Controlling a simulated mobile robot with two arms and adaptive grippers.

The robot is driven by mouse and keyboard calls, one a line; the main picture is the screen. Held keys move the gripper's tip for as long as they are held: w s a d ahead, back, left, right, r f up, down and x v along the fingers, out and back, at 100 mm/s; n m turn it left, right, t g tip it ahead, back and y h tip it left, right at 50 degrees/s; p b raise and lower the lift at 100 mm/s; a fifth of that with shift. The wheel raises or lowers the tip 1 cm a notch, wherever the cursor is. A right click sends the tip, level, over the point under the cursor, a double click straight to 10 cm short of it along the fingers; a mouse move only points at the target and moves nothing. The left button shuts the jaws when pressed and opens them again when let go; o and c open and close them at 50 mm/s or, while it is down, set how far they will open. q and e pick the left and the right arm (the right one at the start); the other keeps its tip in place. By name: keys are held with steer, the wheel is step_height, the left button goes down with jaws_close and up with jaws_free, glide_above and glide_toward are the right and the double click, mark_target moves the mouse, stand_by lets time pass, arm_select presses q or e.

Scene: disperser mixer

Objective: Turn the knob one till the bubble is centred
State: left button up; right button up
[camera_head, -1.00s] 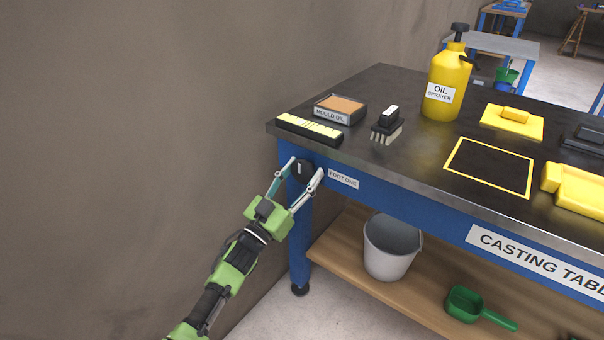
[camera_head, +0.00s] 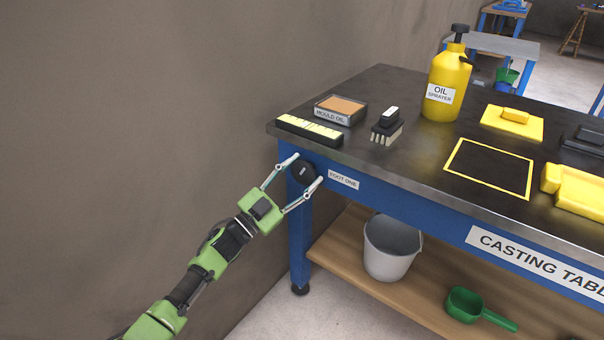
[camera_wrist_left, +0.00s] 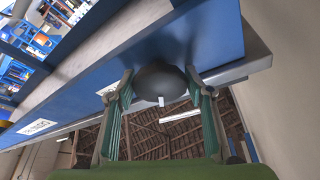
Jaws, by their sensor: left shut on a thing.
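A round black knob (camera_head: 304,173) with a white mark is on the blue front of the table at its left corner, beside the label FOOT ONE (camera_head: 343,180). My left gripper (camera_head: 309,168) is shut on the knob, one finger on each side. The left wrist view shows the same knob (camera_wrist_left: 160,82) between the two fingers (camera_wrist_left: 160,80). A black spirit level (camera_head: 309,130) with a pale yellow vial lies on the tabletop above the knob. The bubble is too small to make out. My right gripper is not in view.
A grey bucket (camera_head: 390,248) and a green scoop (camera_head: 480,309) are on the lower shelf. A wall (camera_head: 130,120) is at the left.

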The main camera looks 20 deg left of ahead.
arm_select(q)
steer(key=m+g+h, duration=0.1)
steer(key=m, duration=0.2)
steer(key=shift+r+m+g+p, duration=0.1)
steer(key=shift+m+g+p, duration=0.2)
steer(key=shift+m, duration=0.1)
steer(key=shift+a+m, duration=0.1)
steer(key=shift+m, duration=0.3)
steer(key=shift+m+g+p, duration=0.45)
steer(key=shift+m+g, duration=0.25)
steer(key=shift+m, duration=0.7)
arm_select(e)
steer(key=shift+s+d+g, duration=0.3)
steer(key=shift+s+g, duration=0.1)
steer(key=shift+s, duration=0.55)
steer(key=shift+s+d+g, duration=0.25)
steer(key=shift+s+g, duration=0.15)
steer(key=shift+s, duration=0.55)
arm_select(q)
steer(key=shift+m+h, duration=0.3)
steer(key=o, duration=1.1)
steer(key=shift+o, duration=0.2)
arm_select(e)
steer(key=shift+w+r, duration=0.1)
